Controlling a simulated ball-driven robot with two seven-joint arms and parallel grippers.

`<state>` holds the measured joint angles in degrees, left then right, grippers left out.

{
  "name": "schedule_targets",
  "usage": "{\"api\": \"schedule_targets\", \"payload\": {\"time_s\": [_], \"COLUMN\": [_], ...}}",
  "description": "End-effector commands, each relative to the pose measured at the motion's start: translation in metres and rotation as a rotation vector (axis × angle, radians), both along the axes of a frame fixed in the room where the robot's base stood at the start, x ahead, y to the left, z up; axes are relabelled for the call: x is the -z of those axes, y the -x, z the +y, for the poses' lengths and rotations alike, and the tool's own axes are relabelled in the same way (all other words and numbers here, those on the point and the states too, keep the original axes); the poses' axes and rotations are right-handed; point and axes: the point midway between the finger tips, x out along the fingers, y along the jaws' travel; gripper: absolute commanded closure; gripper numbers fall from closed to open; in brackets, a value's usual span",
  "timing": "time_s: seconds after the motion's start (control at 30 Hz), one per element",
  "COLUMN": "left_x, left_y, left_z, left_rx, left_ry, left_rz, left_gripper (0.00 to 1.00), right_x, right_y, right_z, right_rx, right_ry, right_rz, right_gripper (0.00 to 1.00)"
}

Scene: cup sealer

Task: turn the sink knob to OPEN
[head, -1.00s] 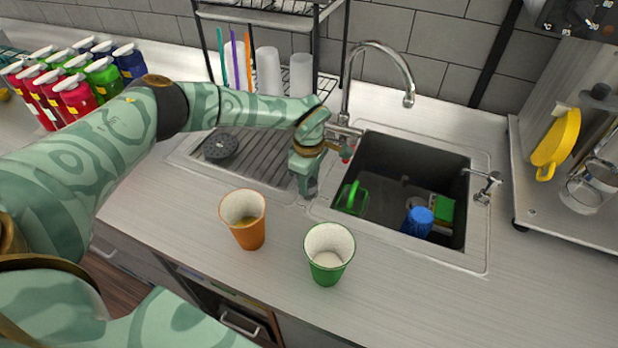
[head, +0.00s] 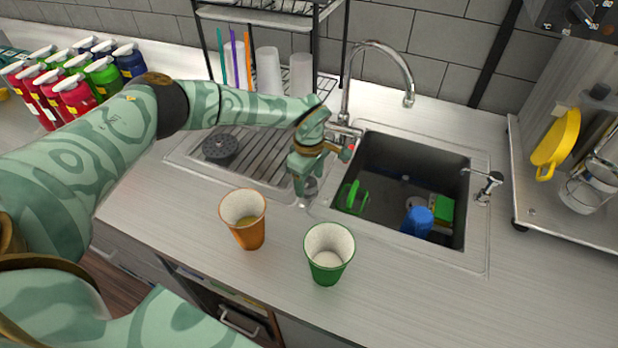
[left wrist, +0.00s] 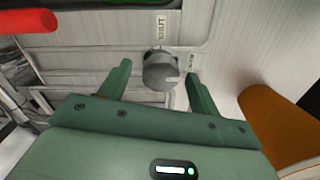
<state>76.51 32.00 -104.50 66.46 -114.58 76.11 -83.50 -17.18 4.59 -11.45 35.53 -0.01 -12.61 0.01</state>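The sink knob (left wrist: 160,72) is a grey round knob in the left wrist view, with a small pale mark on its lower right. A SHUT label (left wrist: 161,27) is above it, and an OPEN label (left wrist: 190,62) is at its right. My left gripper (left wrist: 158,72) is open, with one finger on each side of the knob and visible gaps between. In the head view, my left gripper (head: 301,188) points down at the sink's front left corner, partly hiding the knob (head: 311,187). My right gripper is in neither view.
An orange cup (head: 247,231) and a green cup (head: 328,266) stand on the counter in front of the knob. The sink basin (head: 385,160) holds a blue cup (head: 417,221) and green items. The faucet (head: 346,90) rises behind my left gripper.

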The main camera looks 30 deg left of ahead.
Motion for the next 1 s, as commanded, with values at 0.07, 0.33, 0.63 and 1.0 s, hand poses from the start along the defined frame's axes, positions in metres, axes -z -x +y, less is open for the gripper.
{"api": "schedule_targets", "payload": {"time_s": [0.07, 0.33, 0.63, 1.0], "left_x": [0.0, -0.015, -0.093, -0.158], "left_y": [0.0, -0.001, -0.001, 0.0], "left_z": [0.0, 0.0, 0.0, 0.0], "left_rx": [-0.001, -0.001, -0.001, -0.001], "left_ry": [0.0, 0.0, -0.001, 0.0], "left_rz": [0.001, -0.001, -0.003, 0.0], "left_gripper": [0.37, 0.37, 0.37, 0.37], "right_x": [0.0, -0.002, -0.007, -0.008], "right_y": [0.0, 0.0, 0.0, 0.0], "right_z": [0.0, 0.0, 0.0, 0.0], "right_rx": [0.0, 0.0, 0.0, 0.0], "right_ry": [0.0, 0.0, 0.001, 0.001], "right_rz": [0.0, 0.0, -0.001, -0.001], "right_gripper": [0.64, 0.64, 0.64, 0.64]}}
